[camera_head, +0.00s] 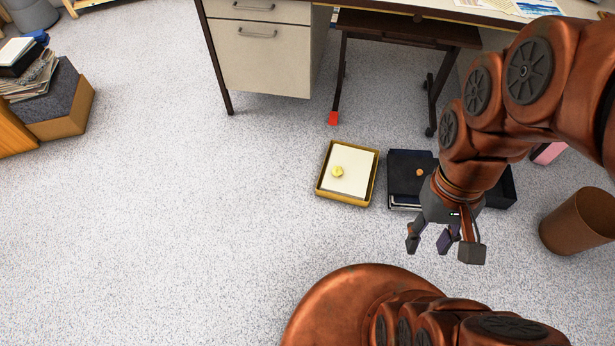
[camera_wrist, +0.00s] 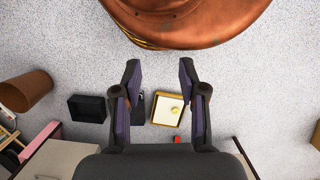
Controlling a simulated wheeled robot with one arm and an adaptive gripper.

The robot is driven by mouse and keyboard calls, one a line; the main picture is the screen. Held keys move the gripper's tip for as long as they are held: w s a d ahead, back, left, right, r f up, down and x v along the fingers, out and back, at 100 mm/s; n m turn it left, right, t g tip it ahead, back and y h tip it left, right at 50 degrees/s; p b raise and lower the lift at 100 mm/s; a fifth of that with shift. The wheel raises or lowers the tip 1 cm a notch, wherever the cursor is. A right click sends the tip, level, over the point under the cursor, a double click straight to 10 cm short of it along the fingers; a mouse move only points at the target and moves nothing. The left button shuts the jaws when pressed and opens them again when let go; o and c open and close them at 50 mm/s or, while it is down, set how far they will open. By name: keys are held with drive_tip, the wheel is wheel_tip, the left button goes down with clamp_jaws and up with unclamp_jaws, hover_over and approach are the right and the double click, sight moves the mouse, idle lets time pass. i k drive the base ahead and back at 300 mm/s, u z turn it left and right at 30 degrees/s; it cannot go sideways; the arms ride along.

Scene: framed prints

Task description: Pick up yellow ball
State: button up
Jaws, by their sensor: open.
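A small yellow ball (camera_head: 338,172) rests on the white sheet inside a shallow yellow-rimmed tray (camera_head: 322,193) on the floor. In the wrist view the ball (camera_wrist: 174,110) and tray (camera_wrist: 155,119) show between my fingers, close to the right one. My gripper (camera_head: 440,246) is open and empty. In the head view it hangs to the right of the tray and nearer the bottom edge, apart from the ball. Its two spread fingers also show in the wrist view (camera_wrist: 160,68).
A black tray (camera_head: 400,168) with a small orange object (camera_head: 420,172) sits right of the yellow tray, partly behind my arm. A brown bin (camera_head: 580,222) stands far right. A desk (camera_head: 265,50) and a red block (camera_head: 333,118) lie beyond.

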sight(337, 171)
drive_tip(key=u, duration=0.2)
drive_tip(key=i, duration=0.5)
drive_tip(key=k, duration=1.3)
drive_tip(key=u, duration=0.7)
drive_tip(key=i, duration=1.85)
drive_tip(key=z, duration=0.6)
